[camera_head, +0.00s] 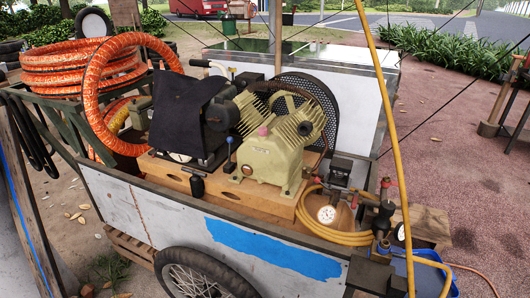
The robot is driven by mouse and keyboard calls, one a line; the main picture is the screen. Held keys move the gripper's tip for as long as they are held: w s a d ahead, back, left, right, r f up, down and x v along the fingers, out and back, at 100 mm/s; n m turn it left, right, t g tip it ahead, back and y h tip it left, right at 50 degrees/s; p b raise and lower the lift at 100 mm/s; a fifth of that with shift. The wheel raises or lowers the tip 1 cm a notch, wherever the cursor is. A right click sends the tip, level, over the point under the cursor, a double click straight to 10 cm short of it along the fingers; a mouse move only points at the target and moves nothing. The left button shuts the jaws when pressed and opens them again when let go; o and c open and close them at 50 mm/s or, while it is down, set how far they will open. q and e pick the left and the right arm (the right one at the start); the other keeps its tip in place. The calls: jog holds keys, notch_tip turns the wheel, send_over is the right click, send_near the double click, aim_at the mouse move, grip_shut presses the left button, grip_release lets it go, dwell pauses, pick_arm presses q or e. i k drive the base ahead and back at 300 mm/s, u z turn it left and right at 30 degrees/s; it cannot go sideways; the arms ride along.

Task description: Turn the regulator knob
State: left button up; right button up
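A black, upright regulator-like fitting (382,219) with a rounded, knob-like top stands at the front right of the cart. Which part is the regulator knob is too small to tell for sure. A small red part (386,182) shows just above it. A dark-rimmed gauge (400,232) is to its right, partly seen edge-on. A white round gauge (327,214) faces me to its left, below a dark block (341,170). Neither of my grippers shows in this view.
The cream compressor (269,156) sits mid-cart beside a black flywheel (322,107). Orange hose coils (70,70) lie at left. A yellow hose (385,110) rises close to the fittings and coils below them (345,237). A blue tray (432,262) is at front right.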

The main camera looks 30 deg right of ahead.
aim_at(386, 208)
jog(key=z, duration=1.6)
